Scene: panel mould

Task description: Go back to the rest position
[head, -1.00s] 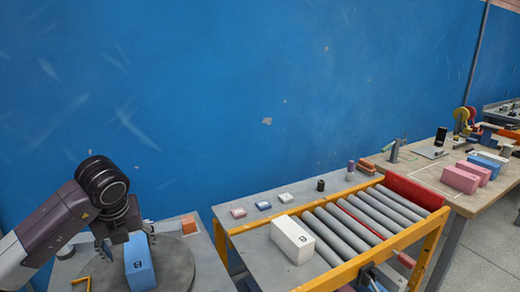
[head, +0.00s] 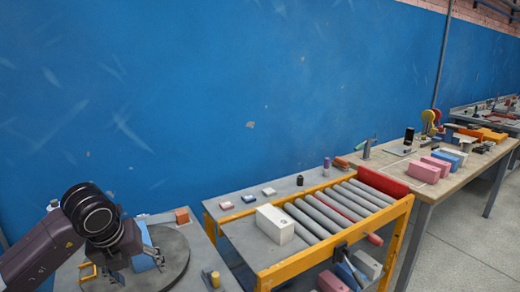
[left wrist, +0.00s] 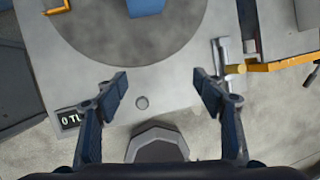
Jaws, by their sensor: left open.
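My left gripper (head: 118,262) is in front of a blue box (head: 148,246) at the lower left of the head view and partly covers it. The box stands on a round grey turntable (head: 177,266). In the left wrist view the fingers of my left gripper (left wrist: 162,88) are spread wide with nothing between them. The blue box (left wrist: 146,6) shows there at the top edge, cut off and apart from the fingers. My right gripper is in neither view.
A roller conveyor with a yellow frame (head: 290,268) stands right of the turntable and carries a white box (head: 275,224). A workbench (head: 433,188) with pink boxes (head: 428,170) is farther right. A blue wall (head: 200,100) closes the back. Grey floor (head: 458,250) is clear at right.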

